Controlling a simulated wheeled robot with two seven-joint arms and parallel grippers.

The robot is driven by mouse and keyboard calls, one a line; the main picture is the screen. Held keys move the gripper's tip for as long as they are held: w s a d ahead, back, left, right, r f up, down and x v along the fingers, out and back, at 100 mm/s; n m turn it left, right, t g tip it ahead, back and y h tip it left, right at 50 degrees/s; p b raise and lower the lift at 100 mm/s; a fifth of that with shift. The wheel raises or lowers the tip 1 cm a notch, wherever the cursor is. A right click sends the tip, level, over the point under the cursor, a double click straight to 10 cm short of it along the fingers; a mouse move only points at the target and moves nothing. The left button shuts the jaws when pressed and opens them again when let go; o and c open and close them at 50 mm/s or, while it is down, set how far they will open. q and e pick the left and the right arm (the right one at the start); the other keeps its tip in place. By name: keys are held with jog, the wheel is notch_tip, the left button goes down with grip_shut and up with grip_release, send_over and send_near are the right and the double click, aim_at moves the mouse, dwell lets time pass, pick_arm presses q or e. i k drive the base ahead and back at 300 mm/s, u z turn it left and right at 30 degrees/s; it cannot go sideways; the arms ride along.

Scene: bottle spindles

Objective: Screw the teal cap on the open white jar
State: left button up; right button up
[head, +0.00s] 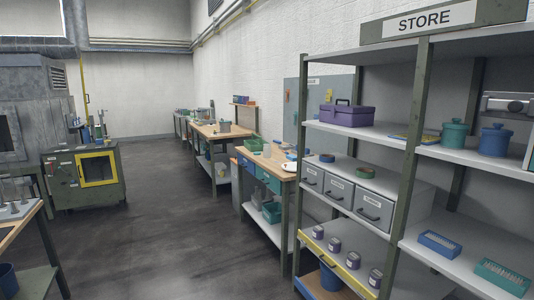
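I cannot make out an open white jar or a loose teal cap in the head view. Neither of my grippers shows in the view.
The grey shelf rack (421,150) under a STORE sign (424,22) fills the right side. Workbenches (222,134) line the right wall beyond it. A green cabinet with a yellow-framed door (97,169) and a bench edge stand left. The dark floor (160,225) between is clear.

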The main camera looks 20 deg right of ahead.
aim_at(266, 148)
jog(key=u, duration=0.4)
jog(key=i, duration=4.3)
jog(key=z, duration=0.85)
jog(key=i, duration=1.4)
jog(key=z, duration=0.4)
